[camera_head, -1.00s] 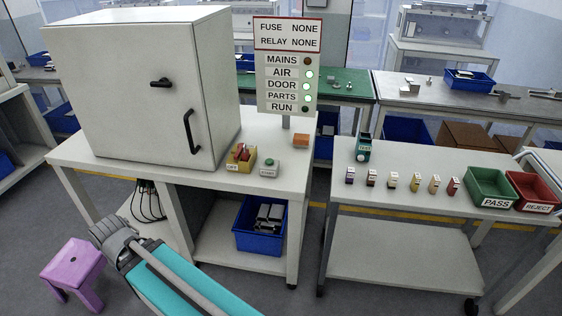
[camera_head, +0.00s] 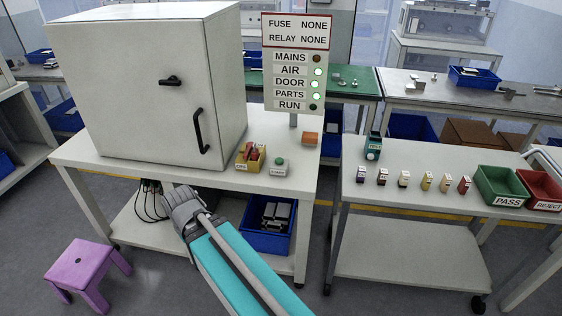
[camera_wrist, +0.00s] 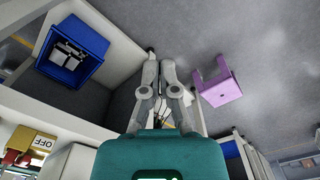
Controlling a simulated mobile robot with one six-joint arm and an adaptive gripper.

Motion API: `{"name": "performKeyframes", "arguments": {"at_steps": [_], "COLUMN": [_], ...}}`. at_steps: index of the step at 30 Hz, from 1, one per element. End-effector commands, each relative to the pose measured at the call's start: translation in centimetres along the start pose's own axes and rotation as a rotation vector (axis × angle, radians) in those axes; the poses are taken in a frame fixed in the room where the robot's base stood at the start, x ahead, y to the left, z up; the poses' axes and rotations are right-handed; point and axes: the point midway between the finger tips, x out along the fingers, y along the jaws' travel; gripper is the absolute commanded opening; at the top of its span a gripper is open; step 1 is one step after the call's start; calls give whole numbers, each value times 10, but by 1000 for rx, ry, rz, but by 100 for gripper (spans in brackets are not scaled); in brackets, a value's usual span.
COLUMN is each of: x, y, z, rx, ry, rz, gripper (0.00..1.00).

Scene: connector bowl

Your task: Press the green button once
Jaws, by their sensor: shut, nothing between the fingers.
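The green button (camera_head: 280,161) is a small green cap on a light grey box with a label. The box sits on the white bench top (camera_head: 226,180), near its front edge, right of the yellow OFF box. My gripper (camera_wrist: 160,64) is shut and empty in the wrist view, with its fingers side by side over the floor. In the head view my arm reaches up from the bottom in front of the bench. Its end is left of and below the button, well apart from it.
A yellow box with a red part (camera_head: 250,155) stands beside the button. A big white cabinet (camera_head: 150,90) is behind it at left. The sign panel (camera_head: 296,62) shows AIR, DOOR and PARTS lit green. A purple stool (camera_head: 85,265) and blue bin (camera_head: 268,240) are low down.

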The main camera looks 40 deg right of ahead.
Motion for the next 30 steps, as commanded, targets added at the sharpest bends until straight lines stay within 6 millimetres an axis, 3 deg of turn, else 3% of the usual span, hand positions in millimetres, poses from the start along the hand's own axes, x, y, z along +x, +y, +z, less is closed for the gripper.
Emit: {"name": "performKeyframes", "arguments": {"at_steps": [13,19,21,30], "x": [0,-3,-6,-21], "y": [1,10,17,87], "z": [-1,-13,-21,-73], "rx": [1,16,27,109], "ry": [1,16,27,122], "rz": [-2,-28,-46,-164], "gripper": [0,0,0,0]}}
